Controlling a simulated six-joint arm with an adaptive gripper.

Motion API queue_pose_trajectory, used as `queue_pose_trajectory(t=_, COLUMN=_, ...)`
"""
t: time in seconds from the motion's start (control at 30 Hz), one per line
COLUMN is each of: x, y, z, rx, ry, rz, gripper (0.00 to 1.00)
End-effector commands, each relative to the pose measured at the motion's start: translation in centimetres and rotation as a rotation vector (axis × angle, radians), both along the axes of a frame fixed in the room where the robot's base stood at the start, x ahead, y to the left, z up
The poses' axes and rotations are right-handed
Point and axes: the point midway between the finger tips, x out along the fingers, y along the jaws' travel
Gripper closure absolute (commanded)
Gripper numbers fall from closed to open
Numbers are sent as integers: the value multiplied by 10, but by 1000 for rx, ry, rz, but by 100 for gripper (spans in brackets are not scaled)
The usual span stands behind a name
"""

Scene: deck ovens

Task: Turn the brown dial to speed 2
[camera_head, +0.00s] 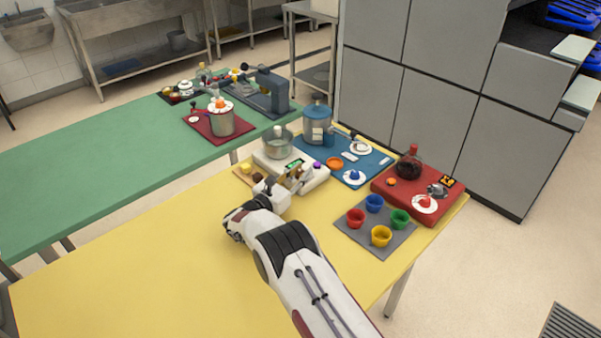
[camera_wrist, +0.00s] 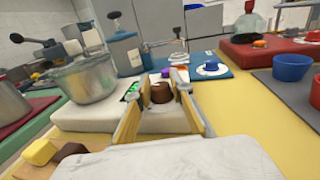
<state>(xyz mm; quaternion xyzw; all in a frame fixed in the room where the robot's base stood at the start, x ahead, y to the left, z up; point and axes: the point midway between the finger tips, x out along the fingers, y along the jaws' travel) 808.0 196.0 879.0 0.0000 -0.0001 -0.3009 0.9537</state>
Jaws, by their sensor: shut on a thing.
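The brown dial (camera_wrist: 161,92) shows in the wrist view between the two fingers of my gripper (camera_wrist: 160,95). My gripper is shut on the dial, with a finger on either side of it. The dial sits on a white appliance (camera_wrist: 70,120) that carries a metal bowl (camera_wrist: 82,78) on its left part. A small green display (camera_wrist: 132,91) is lit just left of the dial, partly behind the left finger; its digits are too small to read. In the head view my gripper (camera_head: 290,180) is over the front of the white appliance (camera_head: 318,182) and hides the dial.
A blue mat (camera_head: 375,160) with a blue-grey pot (camera_head: 317,122) lies behind. A red board (camera_head: 440,205) with a dark flask and a grey mat (camera_head: 375,243) with several coloured cups are to the right. The yellow table's front left is clear.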

Motion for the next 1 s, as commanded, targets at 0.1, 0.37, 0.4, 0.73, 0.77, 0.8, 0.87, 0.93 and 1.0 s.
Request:
queue_pose_trajectory(t=0.1, x=0, y=0, z=1, rx=0, ry=-1, rz=0, gripper=68)
queue_pose_trajectory(t=0.37, x=0, y=0, z=0, rx=0, ry=0, rz=0, gripper=61)
queue_pose_trajectory(t=0.4, x=0, y=0, z=0, rx=0, ry=0, rz=0, gripper=61)
queue_pose_trajectory(t=0.73, x=-6, y=5, z=0, rx=0, ry=0, rz=1, gripper=61)
queue_pose_trajectory(t=0.77, x=-8, y=6, z=0, rx=0, ry=0, rz=1, gripper=61)
queue_pose_trajectory(t=0.8, x=-11, y=8, z=0, rx=-1, ry=1, rz=1, gripper=61)
queue_pose_trajectory(t=0.87, x=-15, y=12, z=1, rx=0, ry=0, rz=2, gripper=61)
queue_pose_trajectory(t=0.93, x=-21, y=16, z=0, rx=1, ry=1, rz=2, gripper=61)
queue_pose_trajectory(t=1.0, x=-29, y=21, z=0, rx=0, ry=1, rz=2, gripper=61)
